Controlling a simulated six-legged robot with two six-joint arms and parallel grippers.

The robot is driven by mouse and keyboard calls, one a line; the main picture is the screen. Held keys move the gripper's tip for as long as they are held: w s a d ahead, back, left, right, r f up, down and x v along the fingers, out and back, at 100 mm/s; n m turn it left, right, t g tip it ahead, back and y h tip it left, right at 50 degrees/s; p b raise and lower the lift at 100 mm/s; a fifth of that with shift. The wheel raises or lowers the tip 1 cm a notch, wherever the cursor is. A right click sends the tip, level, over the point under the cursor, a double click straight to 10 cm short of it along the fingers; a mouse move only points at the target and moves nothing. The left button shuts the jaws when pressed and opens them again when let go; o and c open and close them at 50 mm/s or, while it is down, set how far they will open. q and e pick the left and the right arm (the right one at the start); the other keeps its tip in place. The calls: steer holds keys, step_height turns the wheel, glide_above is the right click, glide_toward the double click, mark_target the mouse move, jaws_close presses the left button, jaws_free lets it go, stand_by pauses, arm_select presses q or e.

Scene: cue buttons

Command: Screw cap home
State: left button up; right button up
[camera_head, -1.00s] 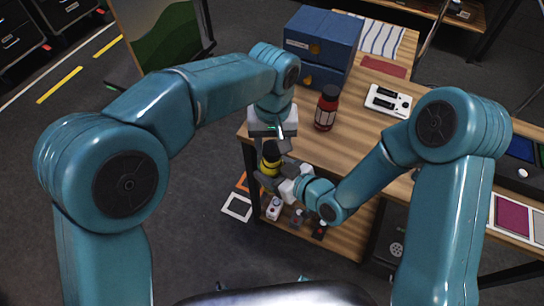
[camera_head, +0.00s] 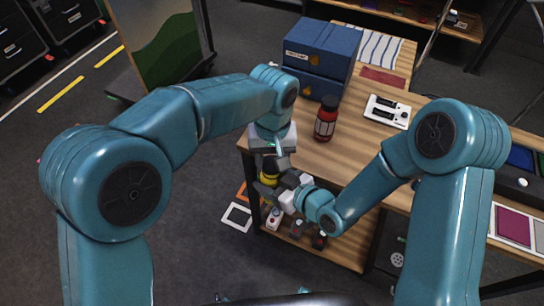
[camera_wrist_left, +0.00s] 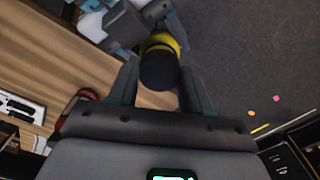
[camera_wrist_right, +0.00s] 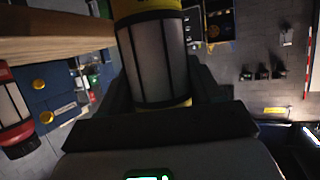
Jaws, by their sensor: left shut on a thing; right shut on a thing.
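A yellow bottle (camera_head: 268,180) with a pale label (camera_wrist_right: 158,55) is held off the table's front left corner. Its black cap (camera_wrist_left: 158,70) is at the top, between the fingers of my left gripper (camera_wrist_left: 160,88). In the head view the left gripper (camera_head: 270,160) comes down on the cap from above and partly hides it. My right gripper (camera_head: 272,187) is shut around the bottle's body from the side; it also shows in the right wrist view (camera_wrist_right: 160,95). I cannot tell how far the cap is seated on the neck.
A wooden table (camera_head: 345,150) carries a red bottle (camera_head: 326,118), blue boxes (camera_head: 318,55) and a white device (camera_head: 387,111). Small items (camera_head: 297,230) stand on a lower shelf below the held bottle. The floor to the left is mostly clear.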

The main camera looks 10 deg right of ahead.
arm_select(q)
steer(key=shift+f, duration=0.5)
steer(key=o, duration=1)
steer(key=shift+r, duration=2.25)
steer(key=shift+c, duration=0.4)
